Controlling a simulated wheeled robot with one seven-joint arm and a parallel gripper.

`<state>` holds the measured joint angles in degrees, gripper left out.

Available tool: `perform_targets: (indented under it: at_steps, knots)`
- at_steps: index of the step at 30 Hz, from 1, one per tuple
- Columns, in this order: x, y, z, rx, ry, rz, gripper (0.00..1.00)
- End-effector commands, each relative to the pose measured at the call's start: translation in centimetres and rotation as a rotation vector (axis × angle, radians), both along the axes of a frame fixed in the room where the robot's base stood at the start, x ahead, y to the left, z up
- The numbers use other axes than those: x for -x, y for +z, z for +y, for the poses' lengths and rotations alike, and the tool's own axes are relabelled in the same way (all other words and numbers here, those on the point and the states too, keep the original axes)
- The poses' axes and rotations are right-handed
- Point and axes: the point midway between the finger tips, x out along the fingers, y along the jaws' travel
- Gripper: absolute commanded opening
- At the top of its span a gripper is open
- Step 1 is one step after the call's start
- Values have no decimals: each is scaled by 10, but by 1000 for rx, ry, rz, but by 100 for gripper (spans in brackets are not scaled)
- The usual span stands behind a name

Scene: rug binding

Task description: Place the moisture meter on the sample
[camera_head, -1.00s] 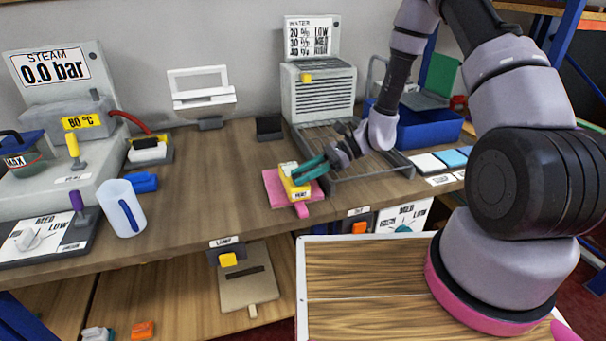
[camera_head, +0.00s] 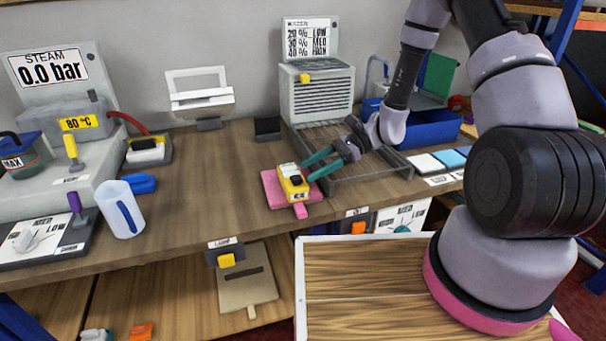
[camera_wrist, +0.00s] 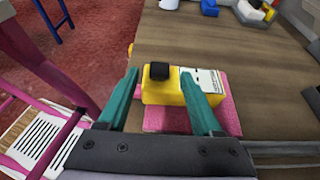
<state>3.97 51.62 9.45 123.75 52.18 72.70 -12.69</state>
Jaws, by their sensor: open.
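The moisture meter (camera_head: 291,182) is a small yellow box with a black knob and a white label. It rests on the sample (camera_head: 271,190), a flat pink piece on the bench with a pink tab at its front. In the wrist view the meter (camera_wrist: 160,92) lies over the pink sample (camera_wrist: 166,121), which shows around its near side and right. My gripper (camera_head: 308,169) has teal fingers spread open just right of the meter. In the wrist view the open fingertips (camera_wrist: 160,74) show on either side of the meter; whether they touch it I cannot tell.
A wire rack (camera_head: 372,178) stands right of the sample, under my wrist, before a grey vented dryer (camera_head: 318,98). A blue bin (camera_head: 430,130) is behind right. A clear jug (camera_head: 120,212) stands at left. The bench between jug and sample is clear.

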Motion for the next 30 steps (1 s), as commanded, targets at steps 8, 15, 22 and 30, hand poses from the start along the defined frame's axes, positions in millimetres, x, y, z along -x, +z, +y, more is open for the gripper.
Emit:
perform_targets:
  at_steps: [8, 15, 22, 30]
  knots:
    - [-16, 23, -53, 1, -3, -3, 67]
    - [-21, 32, -73, 0, 0, -1, 67]
    - [-21, 42, -76, 18, 18, -30, 67]
    - [-7, 124, -96, 197, 175, -305, 67]
